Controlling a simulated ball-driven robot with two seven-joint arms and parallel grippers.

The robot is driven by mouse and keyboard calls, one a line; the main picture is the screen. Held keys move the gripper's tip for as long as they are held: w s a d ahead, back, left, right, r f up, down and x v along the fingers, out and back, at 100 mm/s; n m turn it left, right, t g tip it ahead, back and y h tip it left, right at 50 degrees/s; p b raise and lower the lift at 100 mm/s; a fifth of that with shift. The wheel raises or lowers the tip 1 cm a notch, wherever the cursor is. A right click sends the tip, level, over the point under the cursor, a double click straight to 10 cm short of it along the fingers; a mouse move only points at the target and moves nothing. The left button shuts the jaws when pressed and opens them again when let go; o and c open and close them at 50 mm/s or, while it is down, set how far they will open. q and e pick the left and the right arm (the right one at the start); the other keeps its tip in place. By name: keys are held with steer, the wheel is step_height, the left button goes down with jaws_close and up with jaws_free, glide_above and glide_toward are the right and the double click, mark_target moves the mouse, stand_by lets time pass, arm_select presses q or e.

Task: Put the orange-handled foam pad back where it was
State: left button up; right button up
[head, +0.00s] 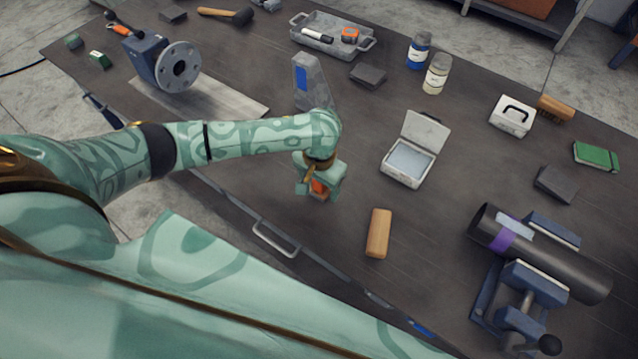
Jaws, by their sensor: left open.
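My left gripper (317,190) points down over the table, left of the open white case. It is open, with its fingers on either side of an orange handle (320,187). This looks like the handle of the foam pad, which stands on or just above the tabletop. The gripper covers most of the pad, so its lower part is hard to make out. I cannot tell whether the fingers touch the handle. The open white case (402,178) has its lid up and a flat pale grey-blue surface inside. My right gripper is not in view.
A tan block (378,234) lies right of the gripper. A dark pipe (560,262) with a purple band rests on blue supports at the lower right. A flanged part (178,68) stands at the upper left. Two jars (437,74) and a grey tray (312,45) are at the back.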

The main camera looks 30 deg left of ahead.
arm_select(q)
step_height(320, 180, up, 12)
steer(key=p, duration=0.4)
steer(key=shift+f, duration=0.25)
steer(key=shift+d, duration=0.1)
